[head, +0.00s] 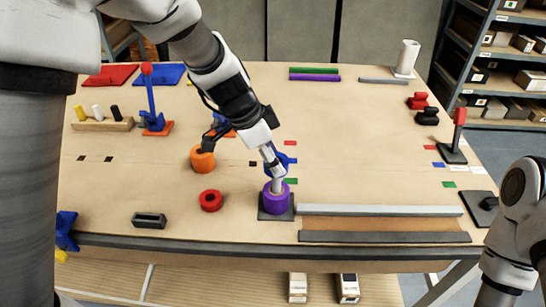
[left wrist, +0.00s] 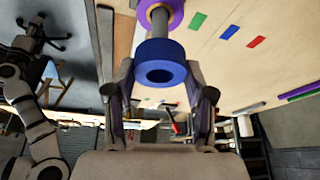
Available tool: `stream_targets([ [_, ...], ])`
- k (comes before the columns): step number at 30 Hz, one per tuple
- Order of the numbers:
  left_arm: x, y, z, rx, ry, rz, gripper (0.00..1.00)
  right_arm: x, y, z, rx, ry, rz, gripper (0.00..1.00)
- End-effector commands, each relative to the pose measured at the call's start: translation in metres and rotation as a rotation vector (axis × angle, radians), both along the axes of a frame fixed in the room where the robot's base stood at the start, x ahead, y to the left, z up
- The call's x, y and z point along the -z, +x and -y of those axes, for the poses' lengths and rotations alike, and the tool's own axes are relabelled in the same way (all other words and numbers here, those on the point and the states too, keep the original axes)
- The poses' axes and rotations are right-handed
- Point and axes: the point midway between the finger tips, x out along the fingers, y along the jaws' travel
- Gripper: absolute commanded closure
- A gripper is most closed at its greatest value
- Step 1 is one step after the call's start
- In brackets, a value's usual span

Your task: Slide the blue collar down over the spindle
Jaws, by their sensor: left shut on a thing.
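My left gripper (head: 274,160) is shut on the blue collar (head: 284,162), just above the spindle's square dark base (head: 264,214). In the left wrist view the blue collar (left wrist: 160,50) sits between the two fingertips (left wrist: 160,78), its hole facing the camera. The grey spindle (head: 277,184) also shows in the left wrist view (left wrist: 160,20), running from the purple collar to behind the blue one. I cannot tell whether its tip is inside the blue collar. The purple collar (head: 277,201) is around the spindle, low at the base. My right gripper (left wrist: 45,38) shows small in the left wrist view.
An orange ring (head: 203,161) and a red ring (head: 210,201) lie left of the spindle. A dark block (head: 149,220) is near the front edge. Long grey bars (head: 380,210) lie to the right. The table's right middle is mostly clear.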

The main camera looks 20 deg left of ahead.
Motion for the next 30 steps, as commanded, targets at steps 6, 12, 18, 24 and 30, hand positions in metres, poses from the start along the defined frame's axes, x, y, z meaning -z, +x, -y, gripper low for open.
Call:
stream_targets([
  [6,-0.0001,0.0004,0.0000,0.000,0.000,0.001,0.99,0.0007,0.0001,0.0000,0.000,0.000,0.000,0.60],
  [12,0.0000,0.0004,0.0000,0.000,0.000,0.001,0.99,0.0006,0.0001,0.0000,0.000,0.000,0.000,0.60],
  [18,0.0010,0.0004,0.0001,0.001,0.000,0.002,0.99,0.0027,0.0001,0.0000,0.000,0.000,0.000,0.60],
  [24,0.0016,0.0000,0.0004,0.000,0.000,0.001,0.99,0.0087,0.0001,0.0000,0.000,0.000,0.000,0.60],
  [30,0.0001,-0.0002,0.0004,-0.001,-0.001,0.000,0.99,0.0080,0.0001,0.0000,0.000,0.000,0.000,0.60],
])
